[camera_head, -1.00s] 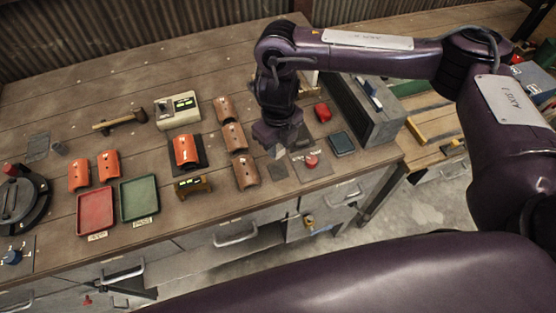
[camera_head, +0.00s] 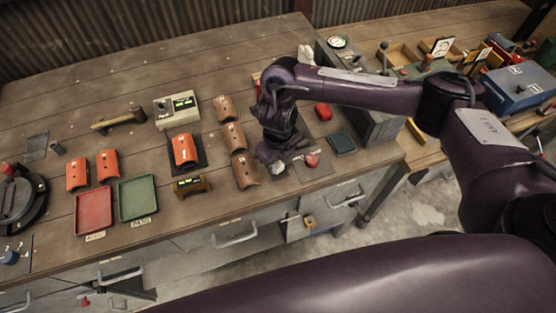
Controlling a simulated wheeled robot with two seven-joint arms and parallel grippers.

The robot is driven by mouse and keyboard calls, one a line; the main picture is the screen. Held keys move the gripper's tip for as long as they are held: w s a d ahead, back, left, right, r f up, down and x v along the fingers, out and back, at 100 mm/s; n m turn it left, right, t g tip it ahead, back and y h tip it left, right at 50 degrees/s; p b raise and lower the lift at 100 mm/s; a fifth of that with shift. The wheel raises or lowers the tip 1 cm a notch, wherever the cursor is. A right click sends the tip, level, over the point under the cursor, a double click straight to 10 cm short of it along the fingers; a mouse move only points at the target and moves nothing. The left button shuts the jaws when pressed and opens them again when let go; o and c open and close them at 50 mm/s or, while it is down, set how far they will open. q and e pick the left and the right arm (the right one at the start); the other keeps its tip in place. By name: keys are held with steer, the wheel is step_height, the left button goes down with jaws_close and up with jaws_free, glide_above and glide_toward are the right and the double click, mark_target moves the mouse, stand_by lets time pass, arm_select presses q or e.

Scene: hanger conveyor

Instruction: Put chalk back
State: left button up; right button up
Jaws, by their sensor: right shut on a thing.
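My right gripper (camera_head: 272,156) is low over the bench, just right of the lowest orange-brown curved piece in the middle column. It is shut on a small pale thing, which looks like the chalk (camera_head: 277,169). Most of the chalk is hidden by the fingers. It is at a small dark square patch on the bench, and I cannot tell whether it touches it. My left gripper is not in view.
Curved pieces (camera_head: 246,171) stand in a column close left of the gripper. A red button on a plate (camera_head: 312,160) is close right, with a dark blue box (camera_head: 342,143) beyond. Red (camera_head: 101,212) and green trays (camera_head: 138,197) lie left. The bench's front edge is near.

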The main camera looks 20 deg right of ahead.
mark_target(278, 164)
steer(key=o, duration=0.9)
steer(key=shift+r+p, duration=0.35)
steer(key=shift+r, duration=0.05)
step_height(278, 164, up, 12)
steer(key=shift+f+p, duration=0.25)
steer(key=shift+p, duration=0.1)
steer(key=shift+a, duration=0.1)
